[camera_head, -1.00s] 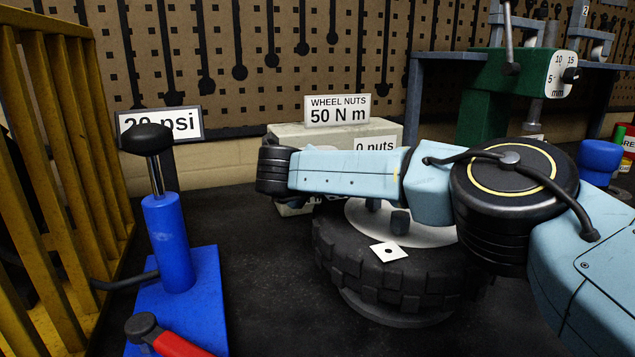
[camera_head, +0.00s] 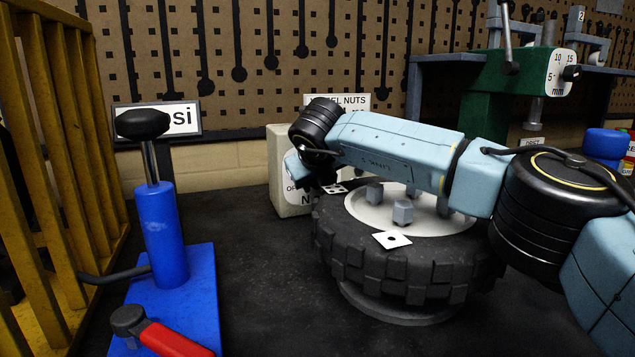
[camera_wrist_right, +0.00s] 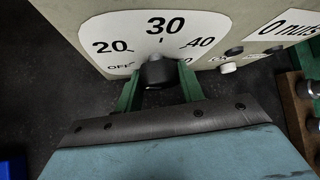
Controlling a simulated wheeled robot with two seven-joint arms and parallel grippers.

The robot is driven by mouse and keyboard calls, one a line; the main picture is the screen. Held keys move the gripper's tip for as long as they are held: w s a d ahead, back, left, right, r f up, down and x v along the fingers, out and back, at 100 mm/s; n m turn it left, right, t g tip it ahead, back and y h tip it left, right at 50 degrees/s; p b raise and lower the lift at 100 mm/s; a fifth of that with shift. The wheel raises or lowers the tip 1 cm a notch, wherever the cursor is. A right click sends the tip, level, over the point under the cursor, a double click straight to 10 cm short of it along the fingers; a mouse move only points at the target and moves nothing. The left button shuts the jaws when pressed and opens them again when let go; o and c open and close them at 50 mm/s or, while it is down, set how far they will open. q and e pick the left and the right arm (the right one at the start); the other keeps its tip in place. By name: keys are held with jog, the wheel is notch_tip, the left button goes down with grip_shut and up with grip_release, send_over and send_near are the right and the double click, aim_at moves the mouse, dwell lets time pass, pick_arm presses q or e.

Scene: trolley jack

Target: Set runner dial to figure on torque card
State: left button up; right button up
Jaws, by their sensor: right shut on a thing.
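The runner is a pale box (camera_head: 277,165) behind the tyre. Its dial face (camera_wrist_right: 110,38) shows OFF, 20, 30 and 40 in the right wrist view, with a further figure half hidden at the right. My right gripper (camera_wrist_right: 160,88) has its green fingers shut on the black dial knob (camera_wrist_right: 157,70). I cannot tell which figure the knob points to. The torque card (camera_head: 350,101) stands on the box, partly covered by my right arm; "NUTS" shows, but its figure is hidden. My left gripper is not in view.
A tyre with a pale hub (camera_head: 400,255) lies in front of the box, under my right arm. A blue pump (camera_head: 165,235) and a yellow rack (camera_head: 60,150) stand at the left. Two small buttons (camera_wrist_right: 231,60) sit right of the dial. Dark bench is clear between pump and tyre.

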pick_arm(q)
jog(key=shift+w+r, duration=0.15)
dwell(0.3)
pick_arm(e)
jog(key=o, duration=1)
jog(key=shift+c, duration=0.2)
jog(key=shift+r, duration=0.1)
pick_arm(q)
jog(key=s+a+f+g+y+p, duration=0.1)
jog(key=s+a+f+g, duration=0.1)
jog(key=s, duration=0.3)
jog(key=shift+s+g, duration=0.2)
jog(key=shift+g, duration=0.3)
pick_arm(e)
jog(key=v, duration=1.3)
jog(key=shift+s, duration=0.15)
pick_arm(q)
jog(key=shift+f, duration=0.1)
pick_arm(e)
jog(key=shift+d, duration=0.1)
